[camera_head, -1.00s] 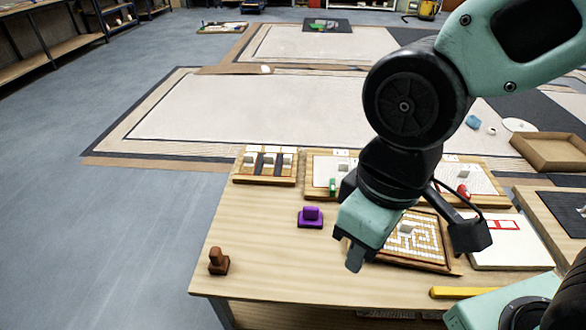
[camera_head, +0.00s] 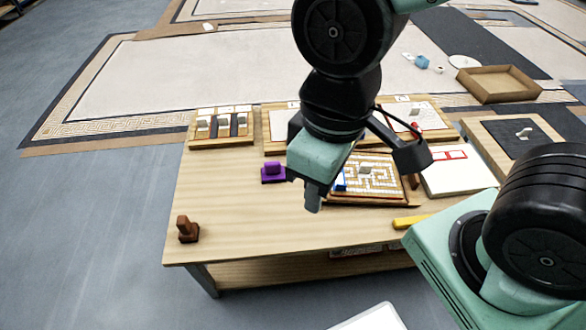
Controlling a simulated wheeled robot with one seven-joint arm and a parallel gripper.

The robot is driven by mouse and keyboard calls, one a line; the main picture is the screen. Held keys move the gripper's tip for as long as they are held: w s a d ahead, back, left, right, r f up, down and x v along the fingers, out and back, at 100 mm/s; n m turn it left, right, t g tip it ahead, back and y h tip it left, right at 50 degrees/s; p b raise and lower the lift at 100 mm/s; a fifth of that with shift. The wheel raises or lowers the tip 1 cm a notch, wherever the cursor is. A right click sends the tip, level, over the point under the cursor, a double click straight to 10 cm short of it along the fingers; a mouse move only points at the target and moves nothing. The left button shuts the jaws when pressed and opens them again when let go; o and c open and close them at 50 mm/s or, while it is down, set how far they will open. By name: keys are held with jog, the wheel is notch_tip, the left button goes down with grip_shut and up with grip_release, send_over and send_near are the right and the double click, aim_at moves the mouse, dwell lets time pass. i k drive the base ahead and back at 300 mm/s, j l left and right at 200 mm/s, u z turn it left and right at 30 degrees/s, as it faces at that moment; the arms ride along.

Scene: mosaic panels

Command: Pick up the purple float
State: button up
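The purple float (camera_head: 273,172) is a small block with a raised grip on a flat base. It stands on the wooden table (camera_head: 225,225), left of my gripper. My gripper (camera_head: 313,205) hangs above the table, just right of the float and nearer the camera. It does not touch the float as far as I can see. Its fingers point down and look close together, but the gap between them is hidden from this angle.
A brown stamp-like block (camera_head: 187,229) stands at the table's front left. A mosaic maze panel (camera_head: 385,172) lies right of my gripper, with a tile-strip board (camera_head: 222,128) at the back left. A yellow bar (camera_head: 408,221) lies front right.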

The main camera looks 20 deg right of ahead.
aim_at(273, 172)
jog(key=i+j+z, duration=0.35)
jog(key=j, duration=0.3)
jog(key=i+j+z, duration=0.2)
jog(key=i+j, duration=0.1)
jog(key=j, duration=0.1)
